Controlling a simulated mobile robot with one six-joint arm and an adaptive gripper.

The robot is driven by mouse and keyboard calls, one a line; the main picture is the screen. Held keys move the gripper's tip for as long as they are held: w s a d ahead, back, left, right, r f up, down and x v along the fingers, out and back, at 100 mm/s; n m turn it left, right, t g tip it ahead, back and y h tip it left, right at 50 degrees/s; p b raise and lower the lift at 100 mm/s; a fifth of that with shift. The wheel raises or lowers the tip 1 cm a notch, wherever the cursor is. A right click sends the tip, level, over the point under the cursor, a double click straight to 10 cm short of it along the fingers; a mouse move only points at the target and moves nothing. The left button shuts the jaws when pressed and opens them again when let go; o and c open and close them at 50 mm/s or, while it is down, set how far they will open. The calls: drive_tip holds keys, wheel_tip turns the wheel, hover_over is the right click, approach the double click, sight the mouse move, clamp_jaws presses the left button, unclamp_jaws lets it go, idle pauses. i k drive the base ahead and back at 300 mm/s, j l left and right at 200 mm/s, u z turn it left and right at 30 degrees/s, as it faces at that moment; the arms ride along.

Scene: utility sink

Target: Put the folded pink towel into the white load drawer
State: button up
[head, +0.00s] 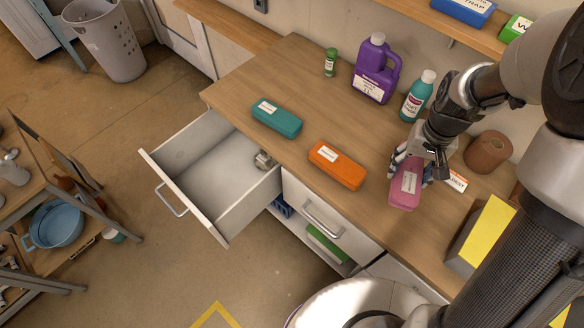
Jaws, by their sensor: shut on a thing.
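The folded pink towel (404,190), with a white label, is at the right part of the wooden counter, under my gripper (415,172). My gripper points down and is shut on the towel. I cannot tell whether the towel touches the counter. The white load drawer (191,222) stands pulled open at the left, below the counter's front edge. Its floor is mostly bare, with a small grey metal thing (263,160) at its right inner end.
A teal folded towel (276,119) and an orange one (337,165) lie on the counter between drawer and gripper. A purple jug (375,70), a teal bottle (418,97) and a green jar (330,62) stand behind. A brown roll (487,153) is at right.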

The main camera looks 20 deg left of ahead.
sight(225, 185)
drive_tip(key=j+u, duration=0.15)
drive_tip(key=u, duration=1.65)
drive_tip(key=i+u, duration=0.35)
drive_tip(key=i, duration=0.45)
